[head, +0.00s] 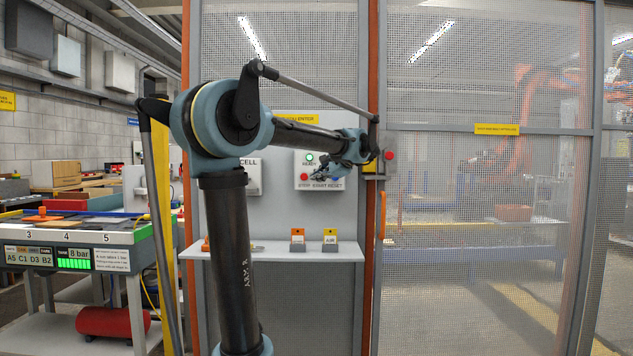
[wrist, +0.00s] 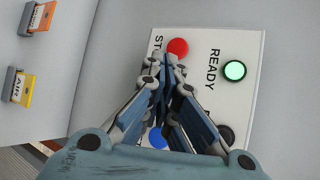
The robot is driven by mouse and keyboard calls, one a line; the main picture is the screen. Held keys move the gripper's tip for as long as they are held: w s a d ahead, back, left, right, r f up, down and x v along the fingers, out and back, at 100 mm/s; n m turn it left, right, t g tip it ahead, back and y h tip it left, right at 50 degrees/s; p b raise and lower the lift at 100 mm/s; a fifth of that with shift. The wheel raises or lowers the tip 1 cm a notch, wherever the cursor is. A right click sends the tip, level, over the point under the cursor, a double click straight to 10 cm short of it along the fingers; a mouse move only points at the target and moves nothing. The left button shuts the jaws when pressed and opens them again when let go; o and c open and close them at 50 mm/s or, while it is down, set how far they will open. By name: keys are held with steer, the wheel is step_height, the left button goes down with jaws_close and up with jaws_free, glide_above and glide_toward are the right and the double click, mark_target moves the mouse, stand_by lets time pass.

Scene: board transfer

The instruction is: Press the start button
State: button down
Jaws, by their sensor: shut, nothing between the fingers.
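The white control panel (head: 299,184) hangs on the grey wall, with STOP, START and RESET labels along its bottom edge. In the wrist view the panel (wrist: 252,50) appears turned sideways. It bears a red button (wrist: 177,47) at the STOP end, a lit green READY lamp (wrist: 235,70), a blue button (wrist: 157,138) and a dark round control (wrist: 227,133). My gripper (wrist: 168,62) is shut and empty in front of the panel, its tips seen beside the red button. The start button's place between red and blue is hidden behind my fingers. Contact cannot be told.
A shelf (head: 280,253) below the panel carries small holders, including one with an AIR tag (head: 330,240). A mesh fence (head: 480,80) with an orange door handle (head: 382,215) stands at the right. A workbench (head: 85,236) with a red tank (head: 112,322) stands left.

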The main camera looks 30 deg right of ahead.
steer(key=shift+s, duration=0.1)
steer(key=s+a, duration=0.1)
steer(key=s, duration=0.1)
steer(key=s+a, duration=0.1)
steer(key=s, duration=0.1)
steer(key=shift+a, duration=0.35)
stand_by(0.8)
steer(key=s+a+f+n+g+y, duration=0.1)
steer(key=a+f+n+g, duration=0.15)
steer(key=a+f, duration=0.55)
steer(key=s+a+f+n+g, duration=0.15)
steer(key=a+f+n, duration=0.25)
steer(key=a, duration=0.7)
steer(key=a+f+n+g+y, duration=0.1)
steer(key=a+f+n+g, duration=0.15)
steer(key=a+f, duration=0.6)
steer(key=s+a+f+n+g+h, duration=0.2)
steer(key=s+a+f+n, duration=0.3)
steer(key=s+f, duration=0.4)
steer(key=s+a+f+n+g+h, duration=0.1)
steer(key=s+a+f+n+g, duration=0.1)
steer(key=s+a+f+n, duration=0.4)
steer(key=s+a+f, duration=0.1)
steer(key=s+f, duration=0.3)
steer(key=f, duration=0.2)
steer(key=shift+f+h, duration=0.3)
steer(key=shift+h, duration=0.1)
